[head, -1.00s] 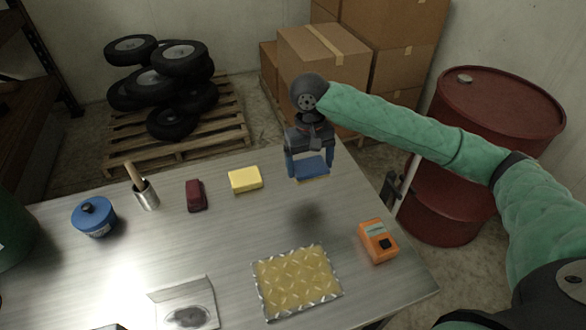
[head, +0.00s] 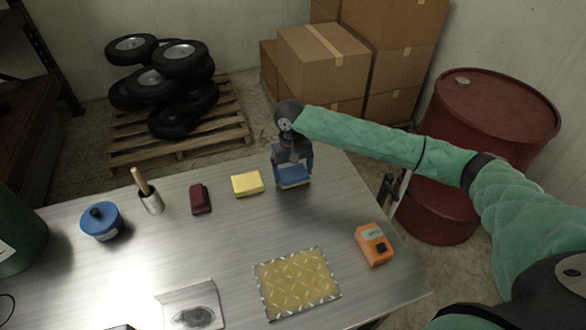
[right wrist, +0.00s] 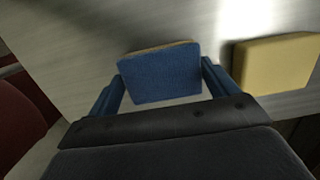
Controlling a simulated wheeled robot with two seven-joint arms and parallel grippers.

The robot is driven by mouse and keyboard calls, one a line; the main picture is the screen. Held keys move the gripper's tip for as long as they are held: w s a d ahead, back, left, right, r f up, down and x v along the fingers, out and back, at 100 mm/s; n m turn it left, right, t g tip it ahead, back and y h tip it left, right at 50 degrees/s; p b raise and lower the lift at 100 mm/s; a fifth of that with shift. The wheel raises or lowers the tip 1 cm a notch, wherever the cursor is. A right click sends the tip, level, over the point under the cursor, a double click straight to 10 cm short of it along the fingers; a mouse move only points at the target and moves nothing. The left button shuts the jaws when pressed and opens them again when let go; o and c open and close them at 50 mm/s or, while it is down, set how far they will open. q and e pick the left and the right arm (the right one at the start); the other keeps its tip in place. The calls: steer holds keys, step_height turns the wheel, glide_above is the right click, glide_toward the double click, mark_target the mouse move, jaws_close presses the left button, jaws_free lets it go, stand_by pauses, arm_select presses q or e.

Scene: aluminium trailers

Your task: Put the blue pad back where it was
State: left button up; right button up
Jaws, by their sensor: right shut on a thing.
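The blue pad (head: 293,174) is between the fingers of my right gripper (head: 293,181), which is shut on it. It has a blue face and a thin tan layer along one edge. In the head view it is close to the tabletop, right of the yellow pad; I cannot tell whether it touches the table. The right wrist view shows the blue pad (right wrist: 160,73) between the blue fingers of my right gripper (right wrist: 165,80). The yellow pad (head: 247,184) lies on the table; it also shows in the right wrist view (right wrist: 277,62). My left gripper is not in view.
A red drum (head: 455,205) stands right of the table.

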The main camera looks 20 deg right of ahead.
mark_target(291, 169)
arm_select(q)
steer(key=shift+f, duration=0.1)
arm_select(e)
steer(key=shift+f, duration=0.2)
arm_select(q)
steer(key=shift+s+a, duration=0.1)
arm_select(e)
steer(key=o, duration=0.7)
steer(key=shift+f, duration=0.1)
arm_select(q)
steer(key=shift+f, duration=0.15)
arm_select(e)
steer(key=shift+r, duration=0.2)
arm_select(q)
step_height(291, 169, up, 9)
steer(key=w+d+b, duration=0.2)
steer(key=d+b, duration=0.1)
steer(key=b, duration=0.1)
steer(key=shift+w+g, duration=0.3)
arm_select(e)
steer(key=shift+w+r, duration=0.25)
steer(key=shift+r, duration=1.7)
steer(key=shift+w+r, duration=0.2)
steer(key=shift+r, duration=1.8)
steer(key=shift+w+r, duration=0.25)
steer(key=shift+r, duration=1.7)
